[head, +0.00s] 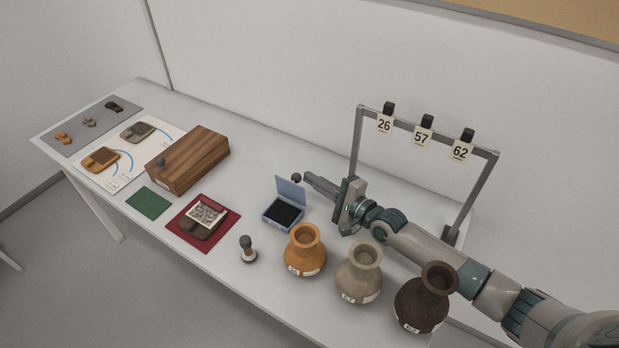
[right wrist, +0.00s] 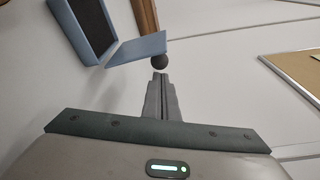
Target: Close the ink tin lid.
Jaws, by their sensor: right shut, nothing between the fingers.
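The ink tin (head: 283,214) is a small blue box with a dark pad inside, on the table near the middle of the head view. Its blue lid (head: 291,191) stands raised at the back, with a dark round knob (head: 296,177) at its top edge. My right gripper (head: 308,176) is shut and empty, its fingertips just behind the lid, near the knob. In the right wrist view the lid (right wrist: 135,49) and the knob (right wrist: 159,62) lie just beyond the fingertips (right wrist: 160,76). I cannot tell whether they touch. My left gripper is not in view.
Orange (head: 305,252), grey (head: 359,274) and dark brown (head: 424,298) jars stand in front of my right arm. A small stamp (head: 247,248) stands left of the orange jar. A tag rack (head: 357,140) rises behind the arm. A wooden box (head: 188,160) sits farther left.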

